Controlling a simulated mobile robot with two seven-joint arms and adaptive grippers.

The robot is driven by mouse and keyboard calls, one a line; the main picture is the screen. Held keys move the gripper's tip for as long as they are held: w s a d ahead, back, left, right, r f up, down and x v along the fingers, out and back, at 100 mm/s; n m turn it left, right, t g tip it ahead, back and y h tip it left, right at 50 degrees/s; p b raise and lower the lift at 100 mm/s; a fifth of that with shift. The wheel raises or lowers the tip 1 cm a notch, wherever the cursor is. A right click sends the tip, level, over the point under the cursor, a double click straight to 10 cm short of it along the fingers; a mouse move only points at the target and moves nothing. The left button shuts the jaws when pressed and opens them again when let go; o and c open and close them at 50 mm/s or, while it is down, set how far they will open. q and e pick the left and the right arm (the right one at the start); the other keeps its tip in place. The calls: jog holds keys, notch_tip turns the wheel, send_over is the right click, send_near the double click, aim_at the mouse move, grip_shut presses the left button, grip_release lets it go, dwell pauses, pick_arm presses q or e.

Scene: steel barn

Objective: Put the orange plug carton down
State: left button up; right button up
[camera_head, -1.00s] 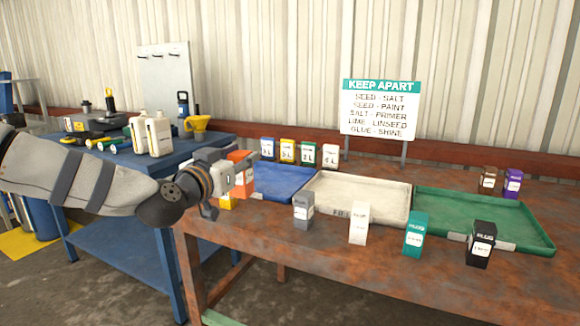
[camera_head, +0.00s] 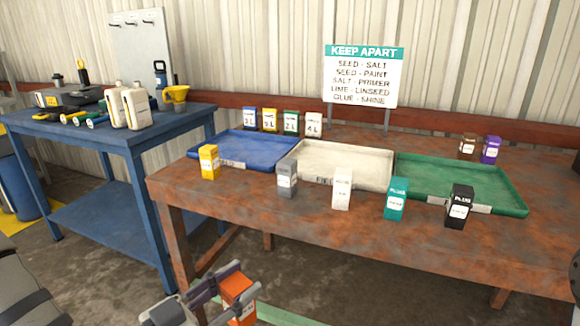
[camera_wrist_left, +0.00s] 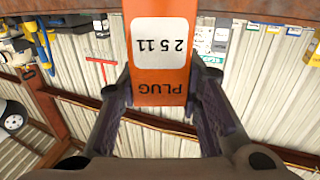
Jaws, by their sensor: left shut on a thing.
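The orange plug carton (camera_head: 239,291) is in my left gripper (camera_head: 228,284), at the bottom of the head view. It is in front of the rusty table's (camera_head: 330,225) near left corner, clear of the tabletop. In the left wrist view the carton (camera_wrist_left: 162,82) sits between the two fingers (camera_wrist_left: 162,110), its label reading "PLUG 2511" upside down. The left gripper is shut on it. My right gripper is not in view.
Blue (camera_head: 196,152), white (camera_head: 392,172) and green (camera_head: 522,209) trays lie on the table. Yellow (camera_head: 209,162), grey (camera_head: 287,180), white (camera_head: 342,188), teal (camera_head: 395,199) and black (camera_head: 459,206) cartons stand along their front. A "keep apart" sign (camera_head: 363,77) stands behind. A blue bench (camera_head: 60,128) is left.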

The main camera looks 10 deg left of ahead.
pick_arm(q)
jog(key=w+a+r+n+t+y, duration=0.1)
jog(key=w+a+r+y, duration=0.15)
jog(key=w, duration=0.45)
jog(key=w+a+r+n+t+y, duration=0.1)
jog(key=w+a+r+n, duration=0.15)
jog(key=w, duration=0.35)
jog(key=w+a+r+y, duration=0.2)
jog(key=w+a+r, duration=0.1)
jog(key=r, duration=0.4)
jog(key=w+a+r+n+y, duration=0.1)
jog(key=w+a+r+y, duration=0.1)
jog(key=w+r, duration=0.3)
jog(key=shift+w+a+r, duration=0.4)
jog(key=shift+a+r, duration=0.3)
jog(key=shift+r, duration=0.2)
jog(key=shift+n, duration=0.25)
